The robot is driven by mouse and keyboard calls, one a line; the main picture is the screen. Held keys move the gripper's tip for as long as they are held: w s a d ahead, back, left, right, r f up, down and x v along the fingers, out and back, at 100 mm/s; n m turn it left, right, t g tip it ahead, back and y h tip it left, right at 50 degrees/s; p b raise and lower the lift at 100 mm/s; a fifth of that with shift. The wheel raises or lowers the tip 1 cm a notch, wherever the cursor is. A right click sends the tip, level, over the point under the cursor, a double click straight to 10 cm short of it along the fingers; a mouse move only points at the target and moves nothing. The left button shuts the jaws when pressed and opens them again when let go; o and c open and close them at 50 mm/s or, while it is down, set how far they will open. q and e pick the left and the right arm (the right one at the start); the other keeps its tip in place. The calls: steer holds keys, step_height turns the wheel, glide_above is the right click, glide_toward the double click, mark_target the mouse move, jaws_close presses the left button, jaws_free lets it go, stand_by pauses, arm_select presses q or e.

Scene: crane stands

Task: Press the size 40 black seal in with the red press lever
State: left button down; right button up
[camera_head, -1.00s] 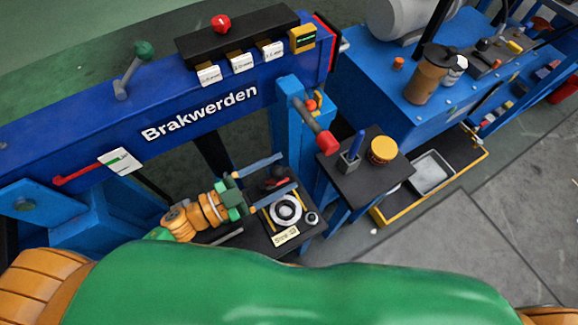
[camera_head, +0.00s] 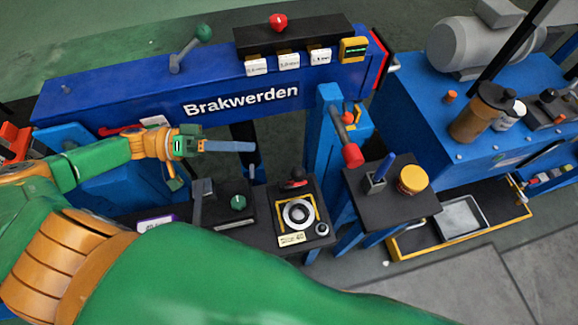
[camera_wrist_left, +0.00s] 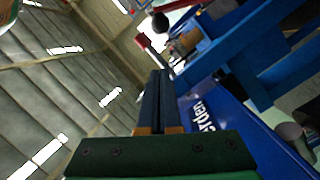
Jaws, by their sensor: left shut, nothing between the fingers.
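My left gripper (camera_head: 230,146) is shut and empty, held in front of the blue beam. Its closed fingers also show in the left wrist view (camera_wrist_left: 158,100). A black fixture plate (camera_head: 272,238) on the lower bench carries a pale ring (camera_head: 298,214) and a label (camera_head: 291,239) that seems to read size 40. Dark material lies around and inside the ring; I cannot tell whether it is the seal. A lever with a red grip (camera_head: 352,155), likely the press lever, stands out from the blue column to the right of the gripper, apart from it. My right gripper is not in view.
A small black table (camera_head: 408,205) right of the lever holds a blue-handled tool in a cup (camera_head: 377,180) and a yellow-topped pot (camera_head: 412,178). A green knob (camera_head: 238,202) sits left of the ring fixture. The blue beam (camera_head: 180,103) runs behind.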

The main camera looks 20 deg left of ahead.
mark_target(294, 177)
arm_select(q)
steer(key=w+d+f+n+p, duration=0.1)
steer(key=d+f+n+p, duration=0.1)
steer(key=d, duration=0.5)
steer(key=shift+w+d+f+y+p, duration=0.2)
steer(key=shift+d+f+y+p, duration=0.15)
steer(key=shift+p, duration=0.5)
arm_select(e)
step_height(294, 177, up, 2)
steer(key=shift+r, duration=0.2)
